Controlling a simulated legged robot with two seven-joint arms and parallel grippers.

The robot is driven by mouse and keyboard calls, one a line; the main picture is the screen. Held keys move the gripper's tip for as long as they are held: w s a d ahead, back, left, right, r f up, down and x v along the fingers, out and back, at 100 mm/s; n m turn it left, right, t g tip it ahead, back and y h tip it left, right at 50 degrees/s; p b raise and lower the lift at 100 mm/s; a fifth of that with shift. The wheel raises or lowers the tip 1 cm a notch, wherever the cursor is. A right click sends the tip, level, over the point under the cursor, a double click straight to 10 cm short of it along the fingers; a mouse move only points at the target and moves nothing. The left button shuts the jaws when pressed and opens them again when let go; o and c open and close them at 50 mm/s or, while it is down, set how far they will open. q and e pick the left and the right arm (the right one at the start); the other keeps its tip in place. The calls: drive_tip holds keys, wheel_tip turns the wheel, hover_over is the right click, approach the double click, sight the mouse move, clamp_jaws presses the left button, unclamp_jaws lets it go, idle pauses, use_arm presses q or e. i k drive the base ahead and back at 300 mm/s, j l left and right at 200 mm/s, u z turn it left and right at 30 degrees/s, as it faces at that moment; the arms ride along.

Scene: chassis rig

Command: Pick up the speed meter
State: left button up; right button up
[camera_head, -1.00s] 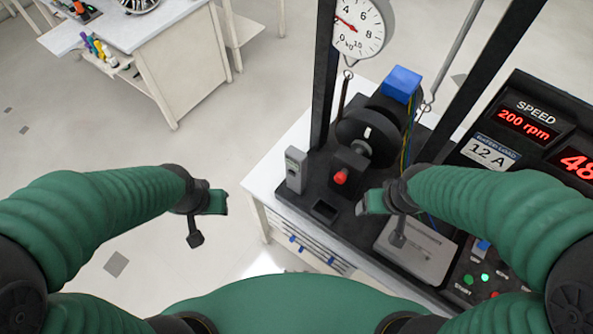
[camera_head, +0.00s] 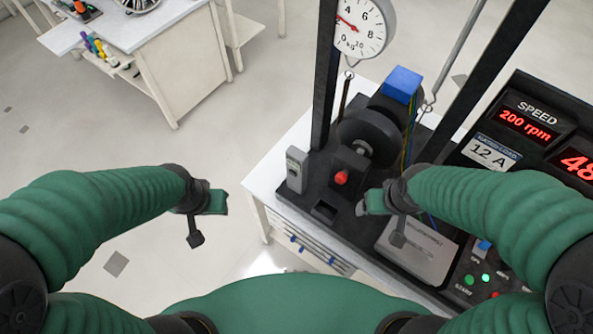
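A small grey upright device (camera_head: 296,170) with a little screen near its top stands at the left edge of the black rig base; it looks like a hand-held speed meter. My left gripper (camera_head: 206,221) is open and empty, over the floor to the left of the device and apart from it. My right gripper (camera_head: 384,222) is open and empty, above the front of the rig, to the right of the device. A panel display (camera_head: 526,124) labelled SPEED reads 200 rpm at the right.
The rig base carries a dark wheel (camera_head: 369,134), a red knob (camera_head: 341,177), a blue block (camera_head: 402,84) and dark posts (camera_head: 325,75). A round dial (camera_head: 361,27) hangs above. Another bench (camera_head: 170,60) stands far left. Open floor lies left of the rig.

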sight(296, 159)
drive_tip(key=j+z, duration=0.8)
drive_tip(key=j, duration=0.3)
drive_tip(key=j+z, duration=0.4)
drive_tip(key=k+j, duration=0.05)
drive_tip(key=j, duration=0.05)
